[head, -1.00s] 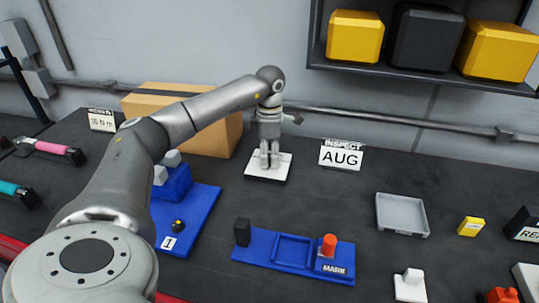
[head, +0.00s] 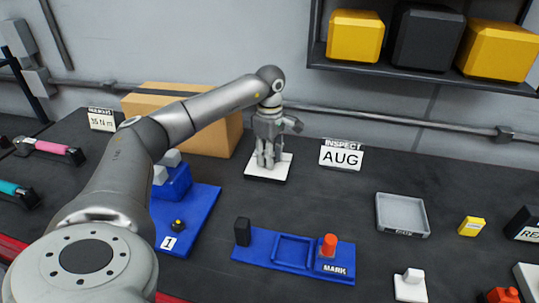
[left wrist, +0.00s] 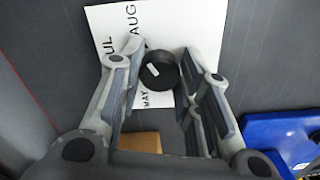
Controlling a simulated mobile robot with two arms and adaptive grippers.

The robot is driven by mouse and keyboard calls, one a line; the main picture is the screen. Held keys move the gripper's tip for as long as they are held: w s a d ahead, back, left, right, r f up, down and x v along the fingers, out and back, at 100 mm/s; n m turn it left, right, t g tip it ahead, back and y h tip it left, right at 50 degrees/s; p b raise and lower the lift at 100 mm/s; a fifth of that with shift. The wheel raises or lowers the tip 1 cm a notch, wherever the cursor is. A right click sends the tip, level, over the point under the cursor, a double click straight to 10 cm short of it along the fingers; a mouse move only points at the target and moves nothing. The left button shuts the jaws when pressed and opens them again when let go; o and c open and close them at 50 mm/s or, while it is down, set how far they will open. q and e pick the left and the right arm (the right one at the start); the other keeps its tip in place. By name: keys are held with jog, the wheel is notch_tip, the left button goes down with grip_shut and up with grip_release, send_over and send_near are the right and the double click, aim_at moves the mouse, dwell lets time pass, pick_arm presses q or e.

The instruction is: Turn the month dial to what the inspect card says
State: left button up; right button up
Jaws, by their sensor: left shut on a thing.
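The month dial is a black round knob (left wrist: 158,72) with a short white mark, on a white plate (left wrist: 215,20) printed with month names. In the left wrist view AUG, a partly cut-off "UL" and a partly covered MAY can be read. I cannot tell which month the mark points at. The plate (head: 281,174) also shows in the head view, with the knob hidden by my gripper. My left gripper (head: 268,163) points down over the plate, shut on the knob, a finger on each side. The inspect card (head: 341,156) reads AUG and stands right of the plate. My right gripper is out of view.
A cardboard box (head: 215,135) stands behind my left arm. A blue fixture (head: 255,262) marked MARK lies in front, and another blue base (head: 200,222) at its left. A grey tray (head: 402,232) is at right. The bench around the card is clear.

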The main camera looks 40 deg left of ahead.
pick_arm(q)
jog(key=shift+w+r, duration=0.1)
jog(key=o, duration=1)
notch_tip(320, 180, up, 12)
jog(key=shift+f, duration=0.1)
dwell(0.6)
